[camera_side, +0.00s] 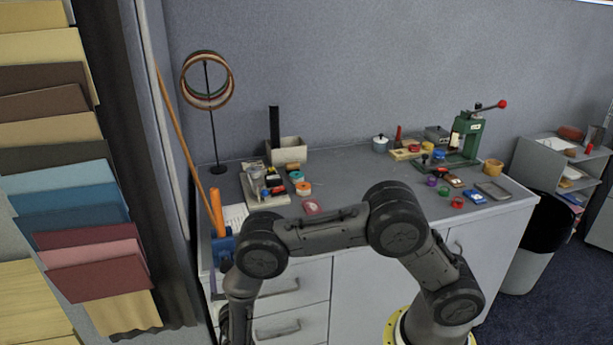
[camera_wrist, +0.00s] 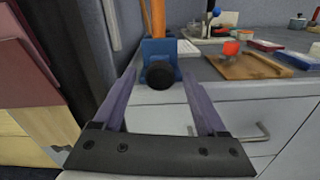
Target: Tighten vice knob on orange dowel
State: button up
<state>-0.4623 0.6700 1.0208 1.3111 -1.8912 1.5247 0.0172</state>
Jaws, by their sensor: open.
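A blue vice (camera_side: 223,246) sits at the left front corner of the worktop, and it also shows ahead of my gripper in the wrist view (camera_wrist: 160,49). An orange dowel (camera_side: 216,208) stands upright in it; its lower part shows in the wrist view (camera_wrist: 158,18). The vice's round black knob (camera_wrist: 160,75) faces my gripper (camera_wrist: 160,82). My gripper is open, with one purple finger on each side of the knob in the picture. I see a gap on both sides; how deep the knob lies between the fingertips is unclear. In the side view my arm mostly hides the gripper and knob.
Cabinet drawers (camera_side: 285,290) lie below the worktop edge. Hanging fabric samples (camera_side: 75,225) and a dark curtain are close on the left. A long thin stick (camera_side: 180,135) leans behind the vice. A wooden tray (camera_wrist: 246,66) with small items stands to the right.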

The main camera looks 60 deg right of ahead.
jog(key=v, duration=1.1)
jog(key=w+d+r+m+g+h, duration=0.1)
jog(key=d+r+m+g, duration=0.25)
jog(key=r, duration=0.45)
jog(key=w+d+r+m+g+h, duration=0.2)
jog(key=d+r+m, duration=0.25)
jog(key=r, duration=0.25)
jog(key=s+d+r+m+g+y, duration=0.4)
jog(key=s+d+r+m+g, duration=0.2)
jog(key=s+d+r+m, duration=0.3)
notch_tip(320, 180, up, 3)
jog(key=s+d, duration=0.1)
jog(key=s, duration=0.1)
jog(key=shift+s+d+m, duration=0.25)
jog(key=shift+s+m, duration=0.15)
jog(key=shift+f, duration=0.1)
